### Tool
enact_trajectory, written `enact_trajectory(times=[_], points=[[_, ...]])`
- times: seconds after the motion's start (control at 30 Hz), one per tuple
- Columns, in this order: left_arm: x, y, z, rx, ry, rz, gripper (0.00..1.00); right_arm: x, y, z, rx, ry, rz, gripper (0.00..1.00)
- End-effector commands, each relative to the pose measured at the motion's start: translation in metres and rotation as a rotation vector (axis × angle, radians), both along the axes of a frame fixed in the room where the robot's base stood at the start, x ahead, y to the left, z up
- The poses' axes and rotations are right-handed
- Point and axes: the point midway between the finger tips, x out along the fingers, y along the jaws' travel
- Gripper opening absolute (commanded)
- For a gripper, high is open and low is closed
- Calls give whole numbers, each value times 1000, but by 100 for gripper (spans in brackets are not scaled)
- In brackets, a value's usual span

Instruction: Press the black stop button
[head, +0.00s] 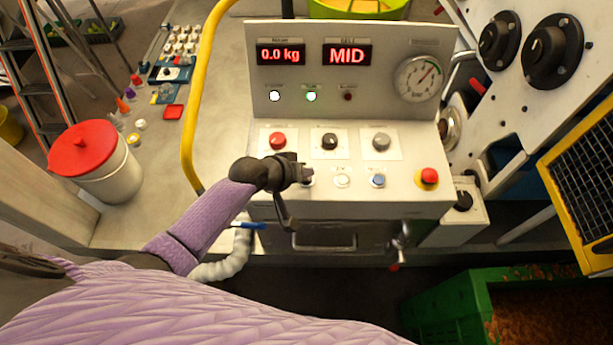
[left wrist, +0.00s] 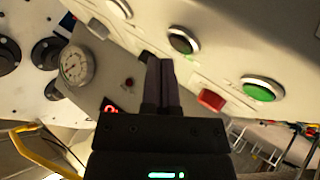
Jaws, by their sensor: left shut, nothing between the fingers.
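The black button (left wrist: 182,42) with a silver rim shows in the left wrist view, just right of and above my fingertips, with a gap in the picture. It lies between a green button (left wrist: 262,90) and a white button. In the head view the black button is mostly hidden by my left gripper (head: 308,174), which is over the left part of the lower button row. This gripper is shut with nothing in it; its fingers also show in the left wrist view (left wrist: 160,62). I cannot tell if it touches the panel. My right gripper is out of view.
The panel also has a red knob (head: 277,140), black knob (head: 329,141), grey knob (head: 381,142), white button (head: 342,181), blue button (head: 377,181) and red mushroom button (head: 428,176). A yellow rail (head: 188,110) stands left. Displays read 0.0 kg and MID.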

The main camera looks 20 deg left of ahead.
Motion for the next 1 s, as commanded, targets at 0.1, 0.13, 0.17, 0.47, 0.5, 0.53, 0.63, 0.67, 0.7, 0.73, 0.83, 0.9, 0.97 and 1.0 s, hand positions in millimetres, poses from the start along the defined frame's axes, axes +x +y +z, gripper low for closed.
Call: enact_trajectory(times=[0.1, 0.13, 0.17, 0.47, 0.5, 0.53, 0.63, 0.67, 0.7, 0.73, 0.83, 0.9, 0.97, 1.0], points=[[0, 0, 0, 0, 0, 0, 0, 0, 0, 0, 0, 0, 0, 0], [0, 0, 0, 0, 0, 0, 0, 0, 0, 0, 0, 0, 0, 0], [0, 0, 0, 0, 0, 0, 0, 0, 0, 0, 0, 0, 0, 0], [0, 0, -6, 0, 1, -1, 0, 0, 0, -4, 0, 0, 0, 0], [0, 0, -7, 0, 1, -1, 0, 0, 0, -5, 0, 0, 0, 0], [0, 0, -8, 0, 0, 0, 0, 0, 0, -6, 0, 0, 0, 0], [0, 0, -9, 0, 0, 0, 0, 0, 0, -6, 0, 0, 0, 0], [0, 0, -8, 0, 0, 0, 0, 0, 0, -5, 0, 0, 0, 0], [0, 0, -8, 0, 0, 0, 0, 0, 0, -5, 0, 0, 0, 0], [0, 0, -8, 0, 0, 0, 0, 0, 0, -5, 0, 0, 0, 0], [0, 0, -8, 0, 0, 0, 0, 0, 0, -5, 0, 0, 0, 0], [0, 0, -9, 0, 0, 0, 0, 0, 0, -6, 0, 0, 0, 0], [0, 0, -9, 0, 0, 0, 0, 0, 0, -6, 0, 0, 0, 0], [0, 0, -10, 0, 0, 0, 0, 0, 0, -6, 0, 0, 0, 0]])
